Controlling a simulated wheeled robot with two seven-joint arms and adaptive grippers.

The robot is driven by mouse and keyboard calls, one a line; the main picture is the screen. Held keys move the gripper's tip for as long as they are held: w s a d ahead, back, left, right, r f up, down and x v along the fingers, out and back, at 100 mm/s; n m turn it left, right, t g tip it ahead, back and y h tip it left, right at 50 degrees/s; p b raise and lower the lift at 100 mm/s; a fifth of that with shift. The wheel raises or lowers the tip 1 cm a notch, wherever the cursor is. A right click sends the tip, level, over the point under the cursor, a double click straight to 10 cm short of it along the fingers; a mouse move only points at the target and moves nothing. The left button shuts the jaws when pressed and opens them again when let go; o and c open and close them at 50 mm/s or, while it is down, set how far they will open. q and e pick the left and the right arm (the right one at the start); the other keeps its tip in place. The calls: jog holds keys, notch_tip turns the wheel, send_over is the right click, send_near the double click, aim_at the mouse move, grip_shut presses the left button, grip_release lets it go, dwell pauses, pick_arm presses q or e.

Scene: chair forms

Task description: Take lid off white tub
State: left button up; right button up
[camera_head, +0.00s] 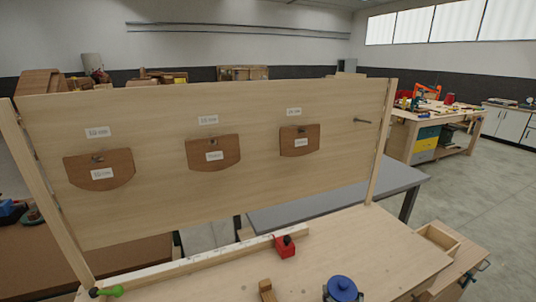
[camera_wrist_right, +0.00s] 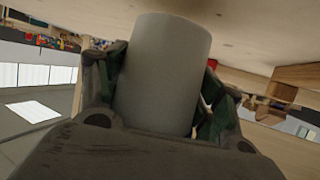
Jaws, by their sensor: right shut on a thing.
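In the right wrist view, a plain pale grey-white cylinder (camera_wrist_right: 165,85), which looks like the white tub, stands between the fingers of my right gripper (camera_wrist_right: 163,65). The dark green and grey fingers are shut on its two sides. Its far rounded end points toward the wooden surface at the top of that picture. The near end is hidden behind the gripper's palm. I cannot make out a lid or a seam on it. In the head view I see neither the tub nor either gripper clearly.
The wooden bench (camera_head: 385,245) holds a blue lidded pot (camera_head: 342,288), a red block (camera_head: 285,247) and a small wooden piece (camera_head: 267,291). An upright board (camera_head: 215,110) with brown chair-shaped plaques stands behind. An open wooden box (camera_head: 437,240) is at the right. The bench's right middle is clear.

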jog(key=shift+a+r, duration=0.1)
dwell(0.5)
jog(key=a+r+n+y, duration=0.3)
jog(key=a+r+y, duration=0.1)
jog(key=a, duration=0.2)
jog(key=shift+w+a+r+g, duration=0.25)
jog(key=shift+w+r+g, duration=0.05)
jog(key=shift+w+a+r+n+g+y, duration=0.1)
jog(key=shift+a+r+n+g+y, duration=0.35)
jog(key=shift+a+r+n+y, duration=0.8)
jog(key=shift+w+a+r+n+g+y, duration=0.15)
jog(key=shift+a+r+n+g+y, duration=0.25)
jog(key=shift+a+r, duration=1)
jog(key=shift+w+a+r+n+g+y, duration=0.1)
jog(key=shift+a+r+n+g+y, duration=0.55)
jog(key=shift+a, duration=1.4)
jog(key=shift+f, duration=0.1)
